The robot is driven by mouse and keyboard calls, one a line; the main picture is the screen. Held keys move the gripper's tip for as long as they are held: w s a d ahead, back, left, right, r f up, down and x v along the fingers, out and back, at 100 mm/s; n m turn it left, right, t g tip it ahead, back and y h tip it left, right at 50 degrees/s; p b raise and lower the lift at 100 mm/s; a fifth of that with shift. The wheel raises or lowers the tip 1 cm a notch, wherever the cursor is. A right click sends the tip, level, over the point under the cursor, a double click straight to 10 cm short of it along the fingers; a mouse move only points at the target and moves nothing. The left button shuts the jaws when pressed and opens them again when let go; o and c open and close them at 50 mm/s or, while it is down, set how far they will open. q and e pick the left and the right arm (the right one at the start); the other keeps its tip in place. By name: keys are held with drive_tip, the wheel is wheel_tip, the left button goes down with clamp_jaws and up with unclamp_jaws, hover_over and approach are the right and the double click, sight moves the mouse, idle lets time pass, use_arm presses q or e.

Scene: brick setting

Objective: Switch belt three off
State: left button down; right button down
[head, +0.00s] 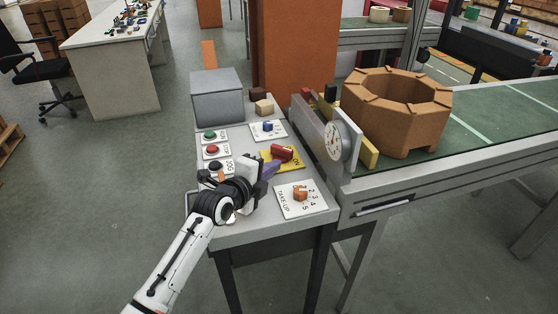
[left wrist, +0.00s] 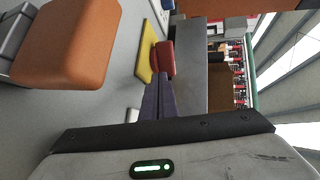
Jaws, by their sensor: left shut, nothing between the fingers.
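A red switch handle (head: 282,153) sits on a yellow plate (head: 266,155) on the grey console; the plate's lettering is too small to read fully. In the left wrist view the red handle (left wrist: 165,58) and yellow plate (left wrist: 146,52) lie just beyond the fingertips. My left gripper (head: 275,165) is shut and empty, its purple fingers pointing at the handle from the near side. In the left wrist view its fingers (left wrist: 159,84) appear close to the handle; I cannot tell if they touch. My right gripper is not in view.
The console also carries a green button (head: 209,135), a red button (head: 212,150), a blue switch (head: 267,126) and an orange take-up knob (head: 300,193). A grey box (head: 217,97) stands behind. A dial gauge (head: 337,141) and the conveyor (head: 470,125) border the right.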

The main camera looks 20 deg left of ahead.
sight(286, 155)
use_arm(q)
drive_tip(key=shift+w+d, duration=0.2)
drive_tip(key=shift+w, duration=0.75)
drive_tip(key=shift+w+d, duration=0.15)
drive_tip(key=shift+w, duration=0.75)
